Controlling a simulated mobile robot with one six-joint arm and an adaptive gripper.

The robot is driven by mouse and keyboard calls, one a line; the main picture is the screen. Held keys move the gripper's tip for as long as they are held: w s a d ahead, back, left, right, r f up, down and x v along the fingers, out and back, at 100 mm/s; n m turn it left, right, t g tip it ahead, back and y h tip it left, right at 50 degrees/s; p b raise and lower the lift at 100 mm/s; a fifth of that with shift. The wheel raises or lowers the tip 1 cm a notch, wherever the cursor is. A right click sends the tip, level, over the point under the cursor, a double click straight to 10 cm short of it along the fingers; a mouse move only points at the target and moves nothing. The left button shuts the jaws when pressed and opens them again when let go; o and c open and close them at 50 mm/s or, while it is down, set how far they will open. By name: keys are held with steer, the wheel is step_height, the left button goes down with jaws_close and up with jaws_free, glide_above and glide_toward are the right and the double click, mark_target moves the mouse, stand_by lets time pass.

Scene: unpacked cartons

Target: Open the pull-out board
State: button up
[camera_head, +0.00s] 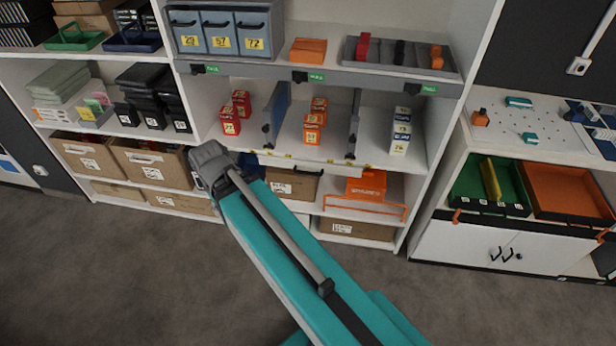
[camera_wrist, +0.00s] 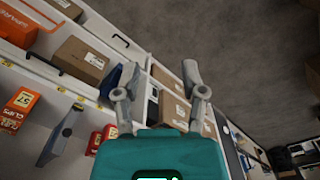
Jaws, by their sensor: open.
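My gripper (camera_wrist: 162,80) shows in the wrist view with its two grey fingers wide apart and nothing between them. Shelving and brown cartons are behind the fingers. In the head view my teal arm reaches up to the shelving's lower middle, and the fingers cannot be made out. I cannot tell for sure which panel is the pull-out board. A white front with a slim dark handle (camera_wrist: 121,40) shows at the upper left of the wrist view, apart from the fingers. A black bar (camera_wrist: 44,65) lies along a shelf edge beside a brown carton (camera_wrist: 82,60).
Orange clip boxes (camera_head: 312,130) and grey dividers (camera_head: 354,130) stand on the middle shelf. An orange box (camera_head: 368,184) sits below, behind an orange rail (camera_head: 364,206). Brown cartons (camera_head: 152,163) fill the lower left. A white cabinet (camera_head: 470,240) stands right; the grey floor (camera_head: 150,270) is clear.

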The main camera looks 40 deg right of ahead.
steer(key=shift+a, duration=0.35)
steer(key=shift+f, duration=0.15)
steer(key=w+d+f+h+b, duration=0.6)
steer(key=d+f+b, duration=0.3)
steer(key=b, duration=0.8)
steer(key=w+d+f+m+g+h+b, duration=0.1)
steer(key=w+d+f+h+b, duration=0.5)
steer(key=b, duration=1.2)
steer(key=w+d+f+m+h+b, duration=0.1)
steer(key=w+d+f+h+b, duration=0.5)
steer(key=d+f+b, duration=0.8)
step_height(320, 180, down, 3)
steer(key=h+b, duration=0.1)
steer(key=b, duration=0.3)
steer(key=shift+w, duration=0.35)
steer(key=shift+h, duration=0.3)
steer(key=shift+d, duration=0.1)
